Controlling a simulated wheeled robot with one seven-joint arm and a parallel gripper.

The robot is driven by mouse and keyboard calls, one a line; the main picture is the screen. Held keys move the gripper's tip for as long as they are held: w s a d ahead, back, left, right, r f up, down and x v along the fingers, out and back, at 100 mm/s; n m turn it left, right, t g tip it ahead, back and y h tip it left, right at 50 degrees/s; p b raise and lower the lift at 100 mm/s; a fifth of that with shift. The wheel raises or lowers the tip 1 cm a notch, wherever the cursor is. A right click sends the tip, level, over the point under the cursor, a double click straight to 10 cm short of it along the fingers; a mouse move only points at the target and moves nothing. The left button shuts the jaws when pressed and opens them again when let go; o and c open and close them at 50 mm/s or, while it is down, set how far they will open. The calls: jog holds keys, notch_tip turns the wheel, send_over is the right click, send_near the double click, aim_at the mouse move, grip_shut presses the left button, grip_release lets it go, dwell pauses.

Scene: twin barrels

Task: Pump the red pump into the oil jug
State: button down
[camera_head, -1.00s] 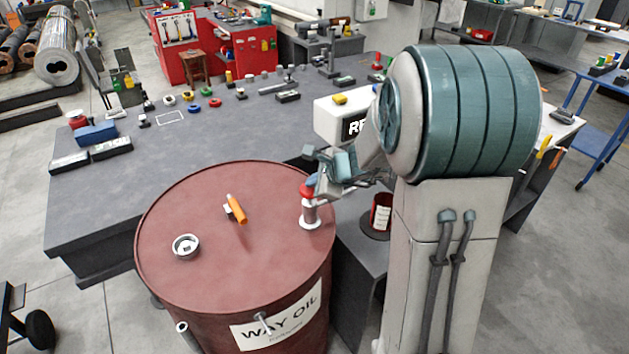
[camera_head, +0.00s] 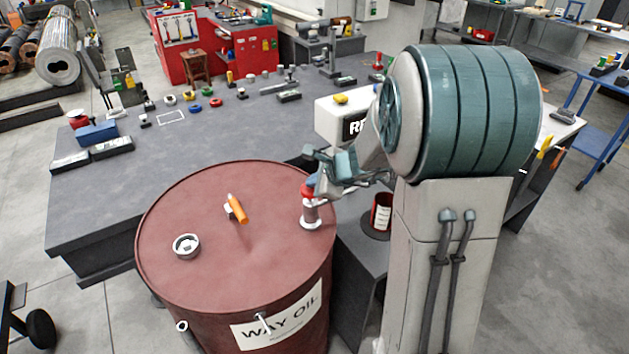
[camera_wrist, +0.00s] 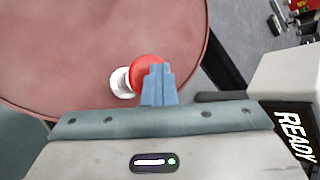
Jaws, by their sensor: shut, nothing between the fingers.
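The red pump (camera_head: 308,193) stands upright on the lid of the red barrel, near its right edge. It has a red knob on a white neck and base. The knob also shows in the wrist view (camera_wrist: 143,68). My gripper (camera_head: 314,182) is shut and empty, its fingertips (camera_wrist: 158,70) at the knob, overlapping it in the wrist view. I cannot tell for certain whether they touch it. A dark red container with a white label (camera_head: 382,212), probably the oil jug, stands right of the barrel on a dark round base. My arm is close beside it.
The barrel (camera_head: 190,225) is labelled WAY OIL. Its lid also carries an orange-handled item (camera_head: 237,208) and a metal cap (camera_head: 186,246). A white box with a black display (camera_head: 340,118) stands behind my gripper. The grey workbench (camera_head: 110,185) holds several small items.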

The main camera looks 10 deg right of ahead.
jog(key=shift+s+a+f+n, duration=0.1)
jog(key=shift+s+a+n, duration=0.2)
jog(key=shift+s, duration=0.15)
jog(key=s+d+f+y+b, duration=0.1)
jog(key=s+f+y+b, duration=0.1)
jog(key=f+b, duration=0.1)
jog(key=s+d+f+m+y+b, duration=0.1)
jog(key=f+b, duration=0.2)
jog(key=s+f+y+b, duration=0.2)
jog(key=f+b, duration=0.1)
jog(key=shift+s+d+m+y, duration=0.3)
jog(key=shift+s+d+m, duration=0.05)
jog(key=shift+d+m, duration=0.05)
jog(key=s+d+f+m+t+y+b, duration=0.2)
jog(key=s+d+m+t+y+b, duration=0.2)
jog(key=d, duration=0.5)
jog(key=t+b, duration=0.2)
jog(key=b, duration=0.1)
jog(key=shift+s+m, duration=0.15)
jog(key=shift+m, duration=0.25)
